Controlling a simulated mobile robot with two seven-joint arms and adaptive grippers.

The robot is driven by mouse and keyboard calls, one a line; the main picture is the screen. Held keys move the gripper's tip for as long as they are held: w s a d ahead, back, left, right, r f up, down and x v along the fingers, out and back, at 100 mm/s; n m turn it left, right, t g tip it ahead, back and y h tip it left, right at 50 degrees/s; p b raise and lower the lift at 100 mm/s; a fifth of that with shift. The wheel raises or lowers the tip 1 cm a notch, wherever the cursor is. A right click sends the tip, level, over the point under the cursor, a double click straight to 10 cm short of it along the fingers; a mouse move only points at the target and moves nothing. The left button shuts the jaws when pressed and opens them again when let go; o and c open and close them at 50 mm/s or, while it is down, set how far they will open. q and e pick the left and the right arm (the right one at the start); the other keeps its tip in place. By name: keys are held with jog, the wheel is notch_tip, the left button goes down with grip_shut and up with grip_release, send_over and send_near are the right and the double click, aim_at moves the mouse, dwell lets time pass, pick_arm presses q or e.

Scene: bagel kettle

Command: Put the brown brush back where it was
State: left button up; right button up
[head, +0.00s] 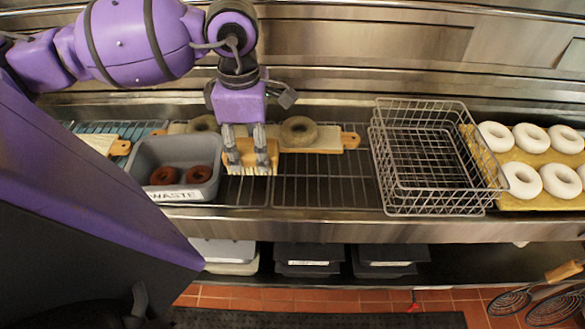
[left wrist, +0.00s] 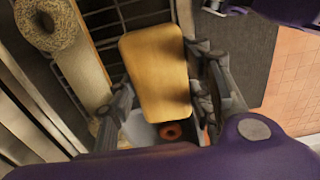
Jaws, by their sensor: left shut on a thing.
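The brown brush (head: 247,155) is a tan-yellow block held between the fingers of my left gripper (head: 246,146). In the left wrist view the flat tan face of the brush (left wrist: 158,70) fills the space between the two fingers of the gripper (left wrist: 165,95). I cannot tell whether its lower edge touches the rack. My right gripper is not in view.
The waste bin holds two dark bagels. A wooden board (head: 335,140) with a seeded bagel (head: 298,131) lies behind. Bare wire rack (head: 325,190) is free to the right, up to stacked wire baskets (head: 430,200).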

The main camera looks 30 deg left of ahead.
aim_at(270, 142)
pick_arm(q)
jog(key=w+d+f, duration=0.2)
jog(key=w, duration=0.1)
jog(key=shift+d, duration=0.25)
jog(key=w+f, duration=0.1)
jog(key=w+d+f, duration=0.1)
jog(key=f, duration=0.1)
jog(key=w+d+f, duration=0.1)
jog(key=f, duration=0.1)
jog(key=shift+d+f, duration=0.1)
jog(key=shift+d, duration=0.1)
jog(key=shift+a+f, duration=0.1)
jog(key=shift+f, duration=1.25)
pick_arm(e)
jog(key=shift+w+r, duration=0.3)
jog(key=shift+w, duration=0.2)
pick_arm(q)
jog(key=shift+f, duration=0.1)
jog(key=o, duration=0.8)
jog(key=shift+f, duration=0.1)
jog(key=o, duration=0.4)
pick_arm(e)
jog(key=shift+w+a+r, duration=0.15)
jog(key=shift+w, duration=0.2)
